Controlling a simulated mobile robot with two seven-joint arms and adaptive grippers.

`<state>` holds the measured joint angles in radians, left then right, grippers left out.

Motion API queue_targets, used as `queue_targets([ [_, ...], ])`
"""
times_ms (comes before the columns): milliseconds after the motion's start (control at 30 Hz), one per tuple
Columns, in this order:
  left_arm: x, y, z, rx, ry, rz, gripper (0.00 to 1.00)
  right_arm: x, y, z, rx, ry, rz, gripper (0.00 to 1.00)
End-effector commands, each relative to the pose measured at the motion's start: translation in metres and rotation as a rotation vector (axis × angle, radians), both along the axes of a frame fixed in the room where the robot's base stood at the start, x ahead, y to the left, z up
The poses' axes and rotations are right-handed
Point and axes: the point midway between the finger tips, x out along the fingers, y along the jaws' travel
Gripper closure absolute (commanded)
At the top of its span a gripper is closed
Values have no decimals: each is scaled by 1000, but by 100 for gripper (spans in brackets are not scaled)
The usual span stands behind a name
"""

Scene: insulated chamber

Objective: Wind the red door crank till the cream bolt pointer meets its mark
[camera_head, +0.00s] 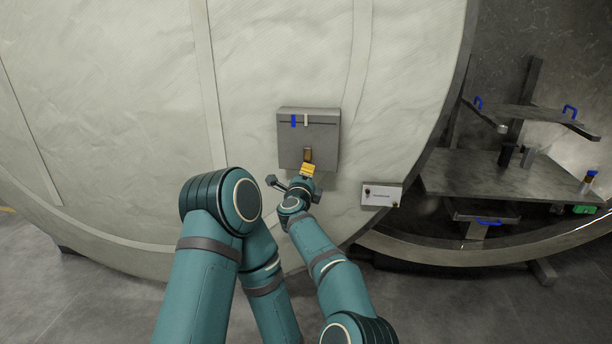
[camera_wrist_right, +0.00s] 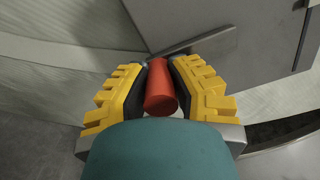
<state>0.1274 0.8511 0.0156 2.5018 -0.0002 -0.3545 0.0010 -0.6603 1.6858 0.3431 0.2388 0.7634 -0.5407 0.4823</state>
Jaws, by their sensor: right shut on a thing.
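A grey box (camera_head: 309,139) is fixed to the pale round door. Near its top, a cream pointer (camera_head: 307,119) stands a short way right of a blue mark (camera_head: 293,121), with a gap between them. My right gripper (camera_head: 307,168) is in front of the box's lower part. In the right wrist view, its yellow-backed fingers (camera_wrist_right: 160,75) are shut on the red crank handle (camera_wrist_right: 160,90), one on each side. A grey crank bar (camera_wrist_right: 195,42) shows beyond the handle. In the head view the gripper largely hides the crank. My left gripper is out of view.
At the right, the open chamber holds grey shelves (camera_head: 480,178) with blue handles and a few small items.

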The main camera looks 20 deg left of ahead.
Motion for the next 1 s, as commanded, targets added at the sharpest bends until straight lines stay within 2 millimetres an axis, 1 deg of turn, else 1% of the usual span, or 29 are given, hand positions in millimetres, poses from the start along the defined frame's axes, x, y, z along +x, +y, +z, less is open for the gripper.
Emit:
queue_targets([
  [33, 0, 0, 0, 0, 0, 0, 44, 0, -1, 3, 4, -3, -1, 100],
  [367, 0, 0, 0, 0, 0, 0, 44, 0, -1, 3, 4, -4, 0, 100],
  [400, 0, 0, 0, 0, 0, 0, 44, 0, -1, 4, 4, -4, 0, 71],
  [467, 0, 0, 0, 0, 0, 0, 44, 0, -1, 4, 4, -4, 0, 50],
  [500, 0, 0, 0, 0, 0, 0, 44, 0, -1, 3, 4, -3, 0, 44],
  [867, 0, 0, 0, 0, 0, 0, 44, 0, 0, 2, -11, -5, 0, 44],
  [1000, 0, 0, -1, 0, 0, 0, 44, 1, -2, 2, -106, -32, 0, 44],
])
